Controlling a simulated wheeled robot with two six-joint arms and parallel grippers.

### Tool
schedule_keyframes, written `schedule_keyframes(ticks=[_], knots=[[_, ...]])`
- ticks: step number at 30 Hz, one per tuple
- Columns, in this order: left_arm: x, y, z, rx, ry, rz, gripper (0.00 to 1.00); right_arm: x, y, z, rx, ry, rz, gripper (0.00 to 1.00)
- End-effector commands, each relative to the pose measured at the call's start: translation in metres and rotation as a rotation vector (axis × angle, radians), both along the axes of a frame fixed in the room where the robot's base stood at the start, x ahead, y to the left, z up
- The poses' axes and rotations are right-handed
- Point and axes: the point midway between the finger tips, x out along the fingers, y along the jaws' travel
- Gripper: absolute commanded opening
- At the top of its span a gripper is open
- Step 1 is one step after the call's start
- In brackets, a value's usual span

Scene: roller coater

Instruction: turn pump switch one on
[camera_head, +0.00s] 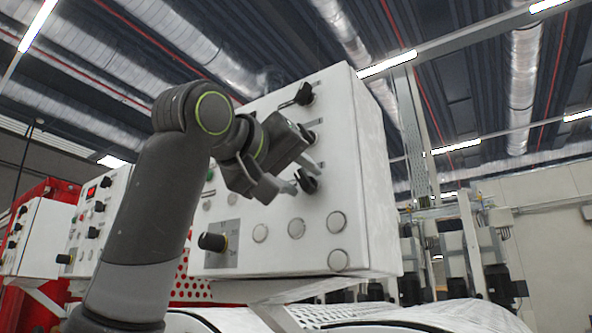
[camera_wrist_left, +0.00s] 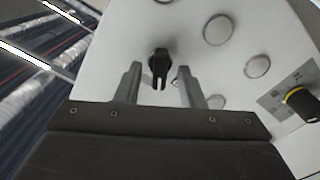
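A white control box (camera_head: 355,130) carries several black rotary switches on its front. My left gripper (camera_head: 304,176) is at the lowest switch of the right column (camera_head: 308,181). In the left wrist view this black switch (camera_wrist_left: 159,64) shows between the two grey fingertips of the left gripper (camera_wrist_left: 159,80). The fingers are apart, with a visible gap on each side of the switch. Another black switch (camera_head: 304,94) sits at the top of the box, and one between them is partly hidden by the gripper. I cannot read which switch is number one. My right gripper is not in view.
A black knob with a yellow ring (camera_head: 212,242) is at the box's lower left; it also shows in the left wrist view (camera_wrist_left: 303,103). Several round blank caps (camera_head: 297,228) lie below the switches. Other control boxes (camera_head: 98,222) stand at the left.

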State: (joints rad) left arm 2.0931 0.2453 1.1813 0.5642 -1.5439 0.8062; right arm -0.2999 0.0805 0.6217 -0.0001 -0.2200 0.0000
Motion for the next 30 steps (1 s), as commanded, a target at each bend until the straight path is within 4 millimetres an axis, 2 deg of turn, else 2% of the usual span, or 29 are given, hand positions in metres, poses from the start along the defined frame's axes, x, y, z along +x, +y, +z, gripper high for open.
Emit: schedule_keyframes(ticks=[5,13,14,23,30], knots=[[0.0001,0.0000,-0.0003,0.000,0.000,0.000,0.35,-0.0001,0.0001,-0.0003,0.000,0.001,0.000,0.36],[-0.0002,0.0002,0.0000,0.000,0.000,0.000,0.01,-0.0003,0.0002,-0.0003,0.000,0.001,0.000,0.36],[-0.0002,0.0002,0.0000,0.000,0.000,0.000,0.00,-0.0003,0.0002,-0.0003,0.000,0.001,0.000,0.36],[-0.0003,0.0002,0.0002,0.017,-0.011,0.000,0.00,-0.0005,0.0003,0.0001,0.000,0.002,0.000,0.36],[-0.0007,-0.0003,0.0011,0.110,-0.073,0.000,0.00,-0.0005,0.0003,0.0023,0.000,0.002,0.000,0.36]])
